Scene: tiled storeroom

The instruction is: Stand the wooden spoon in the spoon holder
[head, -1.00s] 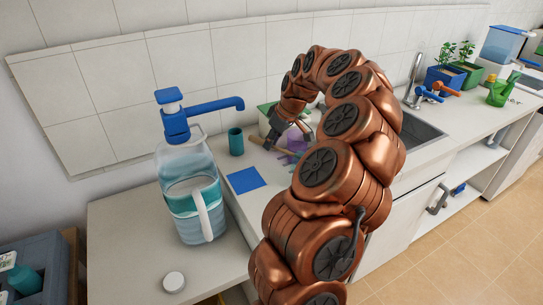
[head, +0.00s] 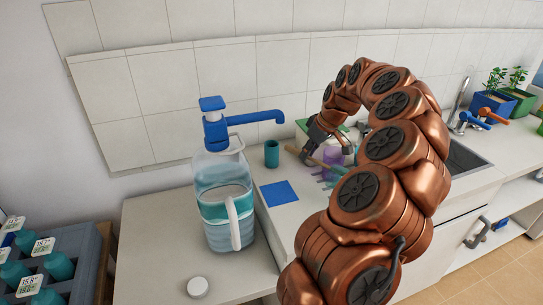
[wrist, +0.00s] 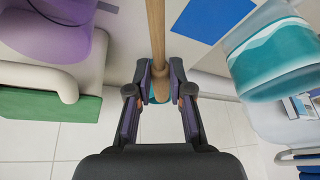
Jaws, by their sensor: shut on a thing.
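My gripper (head: 318,150) is shut on the wooden spoon (head: 298,154) and holds it above the counter. In the wrist view the fingertips (wrist: 160,85) close around the spoon's pale wooden stick (wrist: 155,28), which runs up out of the picture. Its other end is not clear there. A teal cup (head: 271,155), which looks like the spoon holder, stands upright on the counter just left of the spoon in the head view. The spoon is outside it. A bit of teal shows behind the fingertips in the wrist view.
A water jug (head: 224,215) with a blue pump and spout (head: 255,118) stands left of the cup. A blue square (head: 280,193) lies in front of the cup. A purple object (head: 328,156) is close to my gripper. A white cap (head: 198,287) lies at the front left.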

